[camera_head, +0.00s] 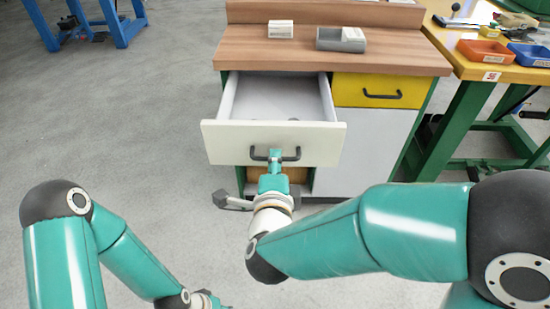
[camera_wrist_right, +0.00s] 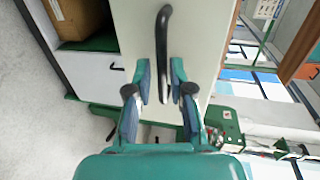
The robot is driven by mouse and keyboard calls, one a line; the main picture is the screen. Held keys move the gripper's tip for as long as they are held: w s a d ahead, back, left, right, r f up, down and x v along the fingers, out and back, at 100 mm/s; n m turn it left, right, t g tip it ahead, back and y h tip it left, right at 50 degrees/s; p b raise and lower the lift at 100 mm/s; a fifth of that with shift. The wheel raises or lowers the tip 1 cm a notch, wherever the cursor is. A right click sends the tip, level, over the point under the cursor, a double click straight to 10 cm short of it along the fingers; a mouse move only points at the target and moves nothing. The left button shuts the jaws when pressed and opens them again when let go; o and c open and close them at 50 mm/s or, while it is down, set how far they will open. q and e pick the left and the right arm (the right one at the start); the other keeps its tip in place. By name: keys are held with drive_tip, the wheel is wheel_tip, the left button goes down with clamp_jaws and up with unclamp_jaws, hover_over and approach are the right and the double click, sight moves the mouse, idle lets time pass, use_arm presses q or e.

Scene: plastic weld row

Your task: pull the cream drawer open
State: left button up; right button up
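The cream drawer (camera_head: 230,144) stands pulled out from the bench in the head view, and its empty-looking inside shows. Its dark bar handle (camera_head: 292,156) is on the front panel; it also shows upright in the right wrist view (camera_wrist_right: 164,30). My right gripper (camera_head: 275,154) is at the middle of the handle. In the right wrist view its two fingers (camera_wrist_right: 161,80) stand on either side of the bar, with narrow gaps showing, so it looks open around it. My left gripper (camera_head: 211,301) is at the bottom edge, partly cut off; its fingers cannot be made out.
The wooden bench top (camera_head: 235,57) carries a small white box (camera_head: 280,29) and a grey container (camera_head: 341,40). A shut yellow drawer (camera_head: 362,90) is to the right. A yellow table (camera_head: 447,44) with an orange tray (camera_head: 485,52) stands further right.

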drive_tip(key=v, duration=0.5)
drive_tip(key=shift+s, duration=0.2)
